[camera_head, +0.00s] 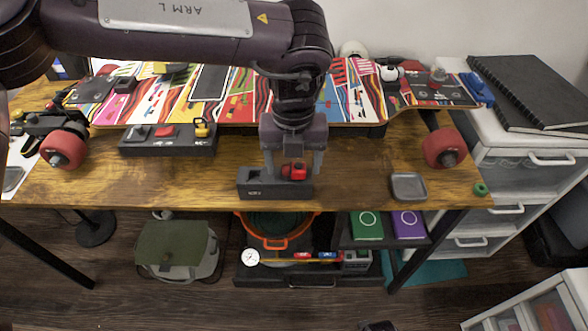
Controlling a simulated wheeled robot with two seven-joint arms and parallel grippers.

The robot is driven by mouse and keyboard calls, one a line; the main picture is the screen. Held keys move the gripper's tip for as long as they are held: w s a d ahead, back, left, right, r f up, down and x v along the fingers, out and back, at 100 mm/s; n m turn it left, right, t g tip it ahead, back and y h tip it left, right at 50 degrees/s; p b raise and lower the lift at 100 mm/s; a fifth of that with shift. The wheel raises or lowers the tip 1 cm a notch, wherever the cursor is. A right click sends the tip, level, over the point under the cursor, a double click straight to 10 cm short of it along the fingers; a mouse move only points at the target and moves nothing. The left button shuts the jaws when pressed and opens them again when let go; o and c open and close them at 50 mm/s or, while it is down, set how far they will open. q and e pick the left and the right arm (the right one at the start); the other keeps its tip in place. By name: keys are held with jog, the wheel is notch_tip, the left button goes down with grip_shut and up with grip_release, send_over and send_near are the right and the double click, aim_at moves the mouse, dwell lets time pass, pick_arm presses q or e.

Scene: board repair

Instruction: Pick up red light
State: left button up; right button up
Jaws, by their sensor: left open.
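The red light (294,171) is a small red piece sitting at the right part of a dark box-shaped holder (262,191) near the table's front edge. My left gripper (294,172) comes down from above with its fingers pointing down and apart, one on each side of the red light. I cannot tell whether the fingers touch it. My right gripper is not in view.
A colourful skateboard (345,92) with red wheels lies along the back of the wooden table (350,175). A dark box with switches (168,139) is at left, and a small grey tray (408,186) at right. White drawers (532,160) stand to the right.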

pick_arm(q)
jog(key=shift+f, duration=0.4)
jog(key=shift+c, duration=0.4)
jog(key=c, duration=1)
jog(key=shift+r, duration=0.1)
jog(key=shift+r, duration=0.4)
notch_tip(320, 180, up, 12)
jog(key=p, duration=0.2)
notch_tip(320, 180, up, 7)
jog(key=p, duration=0.2)
send_over(294, 166)
jog(key=shift+r, duration=0.1)
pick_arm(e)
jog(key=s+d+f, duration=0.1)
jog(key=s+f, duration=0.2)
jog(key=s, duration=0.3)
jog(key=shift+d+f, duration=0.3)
